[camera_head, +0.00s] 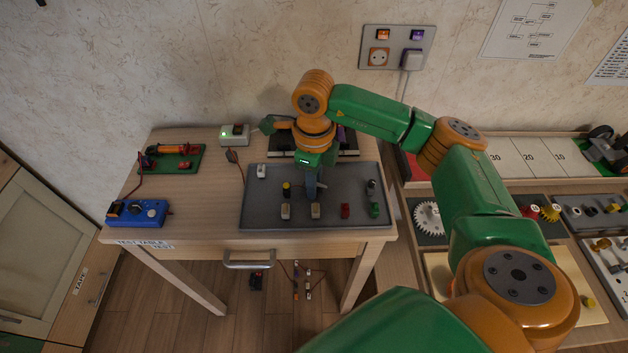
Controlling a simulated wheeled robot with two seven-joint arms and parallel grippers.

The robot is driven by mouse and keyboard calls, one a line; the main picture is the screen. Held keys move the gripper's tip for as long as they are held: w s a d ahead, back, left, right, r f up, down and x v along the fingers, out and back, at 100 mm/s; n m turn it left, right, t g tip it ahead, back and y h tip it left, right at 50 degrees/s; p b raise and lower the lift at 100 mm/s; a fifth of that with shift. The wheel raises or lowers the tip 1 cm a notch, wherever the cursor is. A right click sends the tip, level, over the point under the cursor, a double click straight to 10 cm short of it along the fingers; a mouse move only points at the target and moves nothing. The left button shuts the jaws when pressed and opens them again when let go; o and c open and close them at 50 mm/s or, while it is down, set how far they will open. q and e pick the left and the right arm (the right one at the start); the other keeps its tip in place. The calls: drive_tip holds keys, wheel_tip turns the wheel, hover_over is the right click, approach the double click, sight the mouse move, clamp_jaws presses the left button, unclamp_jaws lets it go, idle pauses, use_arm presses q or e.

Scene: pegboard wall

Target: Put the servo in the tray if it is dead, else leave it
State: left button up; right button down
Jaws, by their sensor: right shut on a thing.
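My right gripper (313,193) points down over the grey tray (262,218) on the test table. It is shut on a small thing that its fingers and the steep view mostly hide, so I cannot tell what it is. A small beige piece (315,211) shows just below the fingertips; I cannot tell whether it touches them. Other small pieces stand in the tray, among them a white one (261,171), a red one (345,211) and a green one (375,209). I cannot make out which thing is the servo. My left gripper is not in view.
A blue box with knobs (138,213), a green board with an orange cylinder (173,158) and a pale box with a green light (234,134) stand on the table's left. Loose cables lie there. A parts bench (400,265) stands right; a drawer handle (247,263) juts out in front.

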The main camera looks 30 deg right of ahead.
drive_tip(key=shift+f, duration=0.2)
drive_tip(key=c, duration=0.8)
unclamp_jaws()
drive_tip(key=shift+r, duration=0.1)
drive_tip(key=shift+r, duration=0.3)
wheel_tip(320, 180, up, 7)
drive_tip(key=shift+r, duration=0.2)
wheel_tip(320, 180, up, 4)
drive_tip(key=shift+r+p, duration=0.2)
drive_tip(key=shift+p, duration=0.4)
